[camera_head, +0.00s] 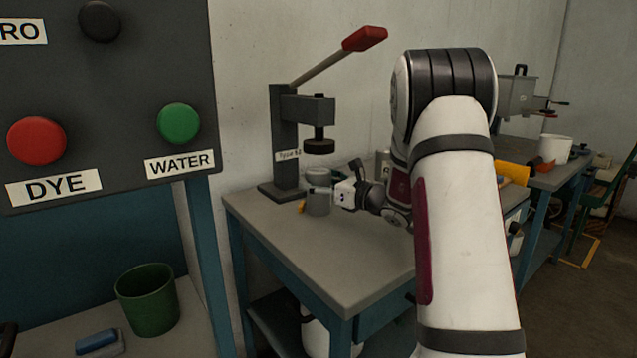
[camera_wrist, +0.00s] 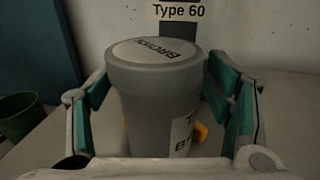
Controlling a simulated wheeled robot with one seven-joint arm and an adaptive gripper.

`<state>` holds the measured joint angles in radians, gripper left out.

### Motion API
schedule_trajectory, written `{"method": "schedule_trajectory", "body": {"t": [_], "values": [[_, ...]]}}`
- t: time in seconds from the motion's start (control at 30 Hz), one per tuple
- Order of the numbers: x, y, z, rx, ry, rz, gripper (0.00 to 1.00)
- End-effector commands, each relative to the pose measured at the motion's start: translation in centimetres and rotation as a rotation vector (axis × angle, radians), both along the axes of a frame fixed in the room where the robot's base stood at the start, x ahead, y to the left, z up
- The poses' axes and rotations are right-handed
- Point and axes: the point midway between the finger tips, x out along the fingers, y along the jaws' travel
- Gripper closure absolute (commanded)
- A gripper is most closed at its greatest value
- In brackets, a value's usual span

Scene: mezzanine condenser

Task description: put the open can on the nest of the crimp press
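A grey can (camera_head: 318,203) stands upright, or nearly so, by the front of the crimp press (camera_head: 285,140). In the wrist view the can (camera_wrist: 155,105) fills the middle. Its top looks covered by a flat grey disc with a white label. My gripper (camera_head: 345,192) is at the can's right side in the head view. In the wrist view my gripper's (camera_wrist: 158,80) teal-padded fingers flank the can closely. Whether they press on it I cannot tell. The press has a raised red-tipped lever and a dark round head. Its nest is not clearly visible.
The press stands on a grey-topped bench (camera_head: 330,255), clear at the front. A small orange object (camera_head: 301,206) lies by the can. A labelled container is partly hidden behind my arm. A button panel (camera_head: 105,100) and a green bin (camera_head: 148,300) are at left.

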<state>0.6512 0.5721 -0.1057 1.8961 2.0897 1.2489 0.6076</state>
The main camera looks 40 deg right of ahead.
Motion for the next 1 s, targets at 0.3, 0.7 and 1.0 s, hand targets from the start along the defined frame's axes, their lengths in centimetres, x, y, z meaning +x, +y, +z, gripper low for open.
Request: {"method": "schedule_trajectory", "body": {"t": [0.3, 0.7, 1.0], "values": [[-0.9, -0.3, 0.4, 0.001, 0.001, -0.003, 0.28], [-8.6, -2.1, 0.4, 0.001, 0.0, -0.003, 0.28], [-11.6, -2.7, 0.3, 0.0, 0.0, -0.001, 0.28]]}}
